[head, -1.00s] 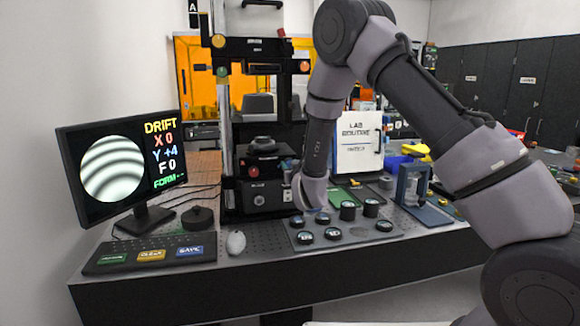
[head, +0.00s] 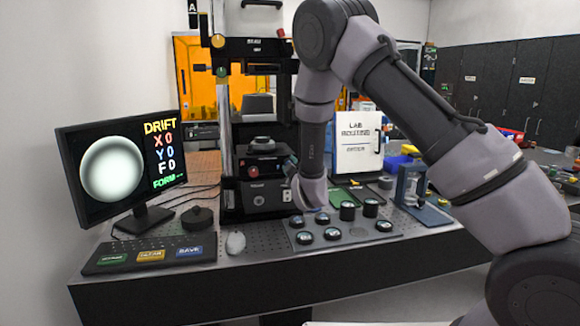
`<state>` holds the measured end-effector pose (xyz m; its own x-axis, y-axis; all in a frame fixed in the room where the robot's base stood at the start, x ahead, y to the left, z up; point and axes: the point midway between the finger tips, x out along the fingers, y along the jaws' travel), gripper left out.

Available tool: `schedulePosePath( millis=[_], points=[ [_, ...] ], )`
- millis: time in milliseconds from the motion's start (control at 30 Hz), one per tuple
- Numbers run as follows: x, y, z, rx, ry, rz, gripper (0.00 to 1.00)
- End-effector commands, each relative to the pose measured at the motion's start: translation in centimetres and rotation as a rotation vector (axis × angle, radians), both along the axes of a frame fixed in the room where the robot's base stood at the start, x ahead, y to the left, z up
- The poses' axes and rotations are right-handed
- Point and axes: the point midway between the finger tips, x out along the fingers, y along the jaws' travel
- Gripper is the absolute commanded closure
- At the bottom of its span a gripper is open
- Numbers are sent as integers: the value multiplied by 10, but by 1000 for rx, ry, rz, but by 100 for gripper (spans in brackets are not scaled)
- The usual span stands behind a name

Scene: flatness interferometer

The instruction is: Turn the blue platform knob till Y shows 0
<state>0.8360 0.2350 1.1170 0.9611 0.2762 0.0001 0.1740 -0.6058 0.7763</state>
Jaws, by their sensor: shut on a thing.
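The monitor (head: 118,170) at the left reads X 0, Y 0 and F 0, with "FORM --" below. Its round picture shows one broad bright patch with a darker rim. The interferometer (head: 258,197) stands at the middle, with a red knob (head: 253,172) on its platform front. My gripper (head: 289,170) is at the right side of that platform, shut on what seems to be the blue platform knob. The knob itself is hidden by the gripper and wrist, so its colour and angle cannot be seen.
A tray (head: 362,238) with several dark round pieces lies just below my wrist. A mouse (head: 235,243), a dark round puck (head: 197,218) and a button panel (head: 150,254) are to the left. A white lab binder (head: 357,148) and a blue-grey stand (head: 410,187) are at the right.

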Motion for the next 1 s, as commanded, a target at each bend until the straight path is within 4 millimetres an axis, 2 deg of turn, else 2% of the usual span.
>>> schedulePosePath(
  millis=[300,867,900,933,967,1000],
  points=[
    [-1,0,-1,-122,-34,1,100],
    [-1,0,-1,-147,-41,1,100],
    [-1,0,-1,-147,-41,1,49],
    [-1,0,-1,-147,-41,1,38],
    [-1,0,-1,-147,-41,1,31],
    [-1,0,-1,-147,-41,1,31]
  ],
)
